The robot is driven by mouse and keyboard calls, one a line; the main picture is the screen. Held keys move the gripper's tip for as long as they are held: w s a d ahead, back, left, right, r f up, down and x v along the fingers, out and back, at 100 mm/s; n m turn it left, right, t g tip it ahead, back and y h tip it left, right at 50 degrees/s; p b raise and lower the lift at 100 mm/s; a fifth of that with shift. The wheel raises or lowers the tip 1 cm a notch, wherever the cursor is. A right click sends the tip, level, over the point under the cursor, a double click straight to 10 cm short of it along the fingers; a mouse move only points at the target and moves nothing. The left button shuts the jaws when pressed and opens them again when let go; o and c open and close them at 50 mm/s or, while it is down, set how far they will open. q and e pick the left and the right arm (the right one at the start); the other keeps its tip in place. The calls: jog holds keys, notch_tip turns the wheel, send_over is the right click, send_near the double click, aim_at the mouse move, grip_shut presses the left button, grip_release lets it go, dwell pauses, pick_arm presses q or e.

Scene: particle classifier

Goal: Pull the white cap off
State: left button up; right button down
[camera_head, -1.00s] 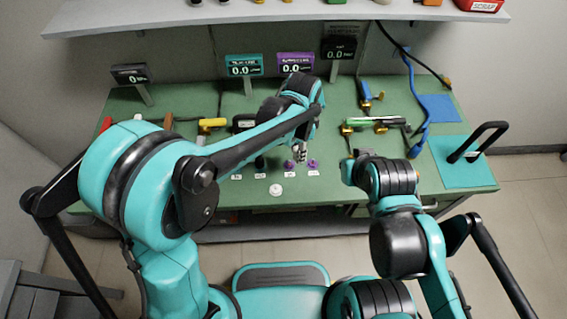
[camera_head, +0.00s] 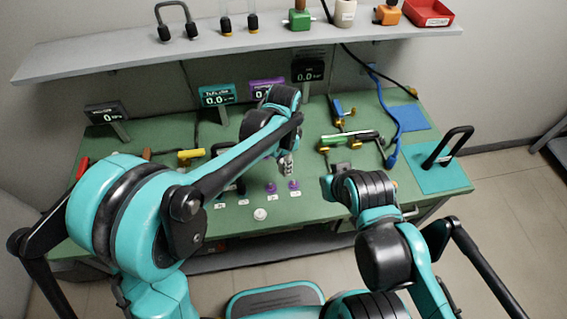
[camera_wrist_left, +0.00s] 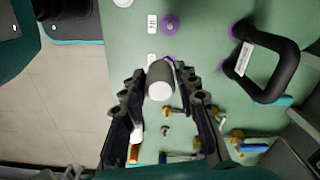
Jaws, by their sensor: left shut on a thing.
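In the left wrist view a short cylinder with a white end face and a dark grey side, which looks like the white cap (camera_wrist_left: 160,88), sits between the fingers of my left gripper (camera_wrist_left: 163,99). The gripper is shut on it. In the head view my left gripper (camera_head: 286,168) is above the bench, just behind two purple knobs (camera_head: 295,185); the cap is too small to make out there. I cannot tell whether the cap touches anything else. My right gripper (camera_head: 328,187) is by the front right of the bench, mostly hidden by its own arm.
A round white knob (camera_head: 260,214) is near the front edge of the green bench (camera_head: 240,228). A black handle (camera_head: 447,146) stands on a teal mat (camera_head: 438,179) at the right. Small gauge displays (camera_head: 217,95) stand at the back, under a grey shelf (camera_head: 240,48).

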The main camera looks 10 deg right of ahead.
pick_arm(q)
jog(key=shift+r+p, duration=1)
jog(key=shift+r, duration=0.6)
jog(key=shift+r+p, duration=1.15)
jog(key=shift+r, duration=0.4)
